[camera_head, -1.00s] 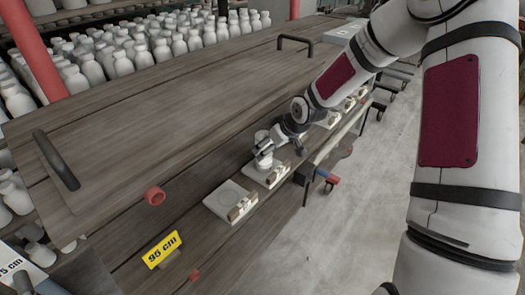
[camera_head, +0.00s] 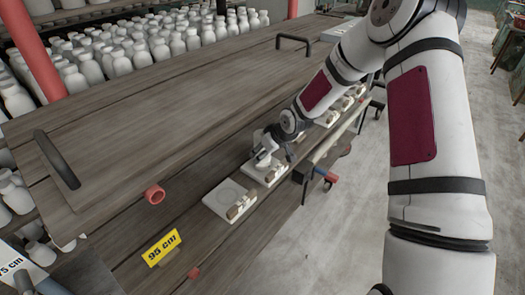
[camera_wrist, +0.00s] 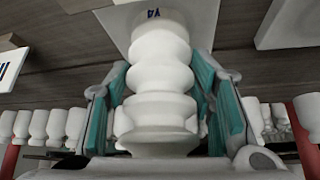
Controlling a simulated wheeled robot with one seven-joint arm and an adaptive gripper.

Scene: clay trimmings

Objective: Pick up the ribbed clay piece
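The ribbed clay piece (camera_wrist: 158,90) is white, with several rounded rings, and fills the middle of the wrist view. In the head view its small white form (camera_head: 267,158) is partly covered by my gripper. My gripper (camera_wrist: 168,105) has teal pads on both sides of the piece. The fingers look apart, with no clear grip; contact with the pads is hard to make out. In the head view my gripper (camera_head: 277,150) is low over the pale plate (camera_head: 256,173) on the table's front shelf. The piece appears to be at that plate.
A neighbouring plate (camera_head: 223,203) with a small brown-and-white block lies to the left. More plates (camera_head: 328,119) run to the right. White bottles crowd the back.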

